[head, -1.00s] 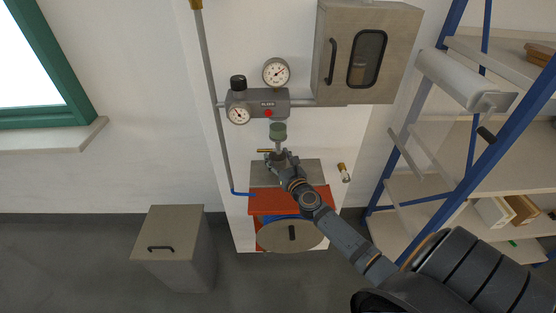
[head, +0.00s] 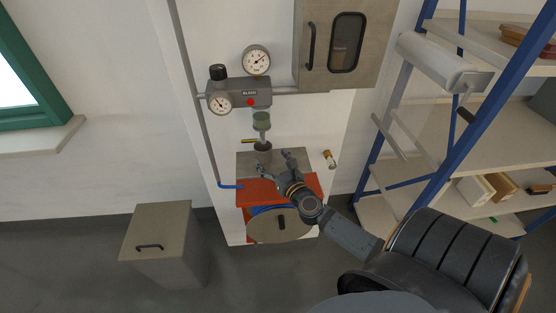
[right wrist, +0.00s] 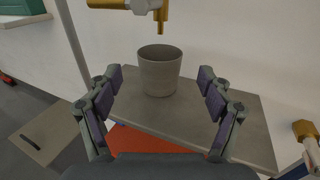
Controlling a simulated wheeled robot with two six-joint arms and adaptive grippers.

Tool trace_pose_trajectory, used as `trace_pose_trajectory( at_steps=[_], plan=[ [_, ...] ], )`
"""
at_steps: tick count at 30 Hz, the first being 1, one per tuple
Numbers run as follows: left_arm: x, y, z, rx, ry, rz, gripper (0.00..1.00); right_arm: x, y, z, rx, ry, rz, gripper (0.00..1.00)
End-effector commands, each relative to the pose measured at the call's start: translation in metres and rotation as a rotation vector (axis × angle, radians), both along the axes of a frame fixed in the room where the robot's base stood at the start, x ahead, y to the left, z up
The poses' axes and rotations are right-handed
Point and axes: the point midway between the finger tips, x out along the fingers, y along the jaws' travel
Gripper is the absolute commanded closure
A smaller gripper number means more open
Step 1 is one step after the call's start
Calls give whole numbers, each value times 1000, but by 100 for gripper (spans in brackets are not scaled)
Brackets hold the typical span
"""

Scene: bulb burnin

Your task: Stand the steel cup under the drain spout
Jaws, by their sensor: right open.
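The steel cup (right wrist: 160,72) stands upright on a grey metal shelf (right wrist: 235,125) in the right wrist view. The brass drain spout (right wrist: 160,18) points down above its mouth there. In the head view the cup (head: 263,147) shows small and dark below the green-tinted filter bowl (head: 261,120). My right gripper (head: 274,161) is open and empty in front of the cup, and its fingers (right wrist: 160,88) flank the cup in the right wrist view without touching it. My left gripper is not in view.
A brass fitting (head: 329,159) is on the wall to the right. A grey cabinet (head: 162,228) stands at left, a blue-framed rack (head: 446,140) at right.

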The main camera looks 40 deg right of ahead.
Motion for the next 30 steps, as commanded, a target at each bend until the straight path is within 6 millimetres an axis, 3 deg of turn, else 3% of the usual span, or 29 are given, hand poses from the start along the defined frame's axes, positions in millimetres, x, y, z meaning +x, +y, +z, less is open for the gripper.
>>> trace_pose_trajectory(
  at_steps=[3, 9, 27, 30],
  plan=[
    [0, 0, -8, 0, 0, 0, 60, -27, 5, -3, -2, 3, 4, 20],
    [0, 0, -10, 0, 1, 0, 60, -50, 8, -1, -1, 0, 1, 20],
    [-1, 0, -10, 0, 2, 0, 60, -53, 10, 1, -4, -1, 3, 20],
    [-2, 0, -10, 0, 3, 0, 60, -52, 30, 5, -101, 2, 72, 20]
  ],
)
